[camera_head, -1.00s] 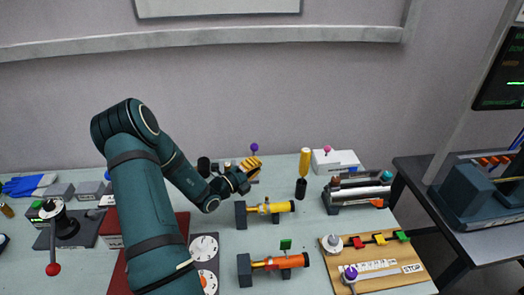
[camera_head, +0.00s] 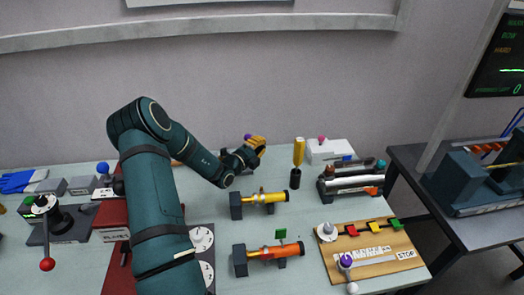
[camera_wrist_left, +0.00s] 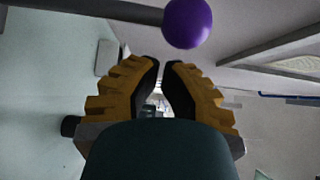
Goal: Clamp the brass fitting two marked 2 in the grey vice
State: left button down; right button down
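My left gripper (camera_head: 257,145), with yellow ribbed fingers, is over the back of the bench. The left wrist view shows its fingertips (camera_wrist_left: 162,62) close together with a narrow gap and nothing visible held between them. A purple ball (camera_head: 247,136) shows just behind the gripper; in the left wrist view it is beyond the fingers, by a dark bar (camera_wrist_left: 100,11). I cannot make out a fitting marked 2, nor tell which thing is the grey vice; my arm and gripper hide part of the back of the bench. My right gripper is not in view.
A yellow tube (camera_head: 265,198) and an orange tube (camera_head: 272,253) lie in dark holders in front of the gripper. A yellow-handled tool (camera_head: 298,152) stands to its right. A lever with a red ball (camera_head: 47,264) is at left, a wooden board (camera_head: 380,262) at front right.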

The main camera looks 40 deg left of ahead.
pick_arm(q)
jog(key=shift+s+a, duration=0.35)
jog(key=shift+a, duration=0.35)
jog(key=shift+s+a+r+p, duration=0.1)
jog(key=shift+s+a+p, duration=0.15)
jog(key=shift+a+p, duration=0.25)
jog(key=shift+d, duration=0.15)
